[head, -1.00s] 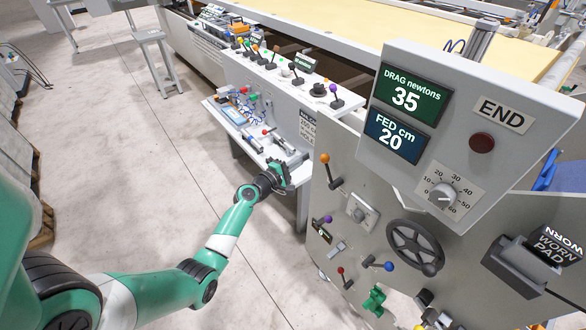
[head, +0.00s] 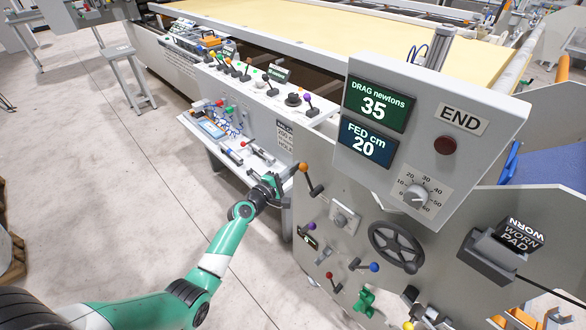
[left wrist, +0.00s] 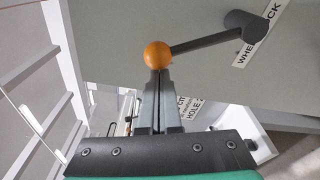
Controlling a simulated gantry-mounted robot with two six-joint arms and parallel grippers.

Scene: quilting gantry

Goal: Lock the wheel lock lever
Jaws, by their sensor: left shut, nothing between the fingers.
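The wheel lock lever (head: 311,181) is a dark arm with an orange ball knob on the grey machine panel. In the left wrist view its orange ball (left wrist: 158,55) is at upper centre. The lever arm slopes up right to a dark pivot beside a label partly reading WHEEL LOCK (left wrist: 252,46). My left gripper (head: 285,179) is left of the lever in the head view. In the left wrist view, the fingers of the left gripper (left wrist: 158,78) are shut and empty, tips at the ball's lower edge. I cannot tell if they touch it. My right gripper is not in view.
The panel carries a handwheel (head: 396,247), a purple-knob lever (head: 309,229), red and blue knob levers and a dial (head: 416,195). A display box (head: 430,130) juts above. A tool shelf (head: 230,145) lies behind my left gripper. Open floor is at left.

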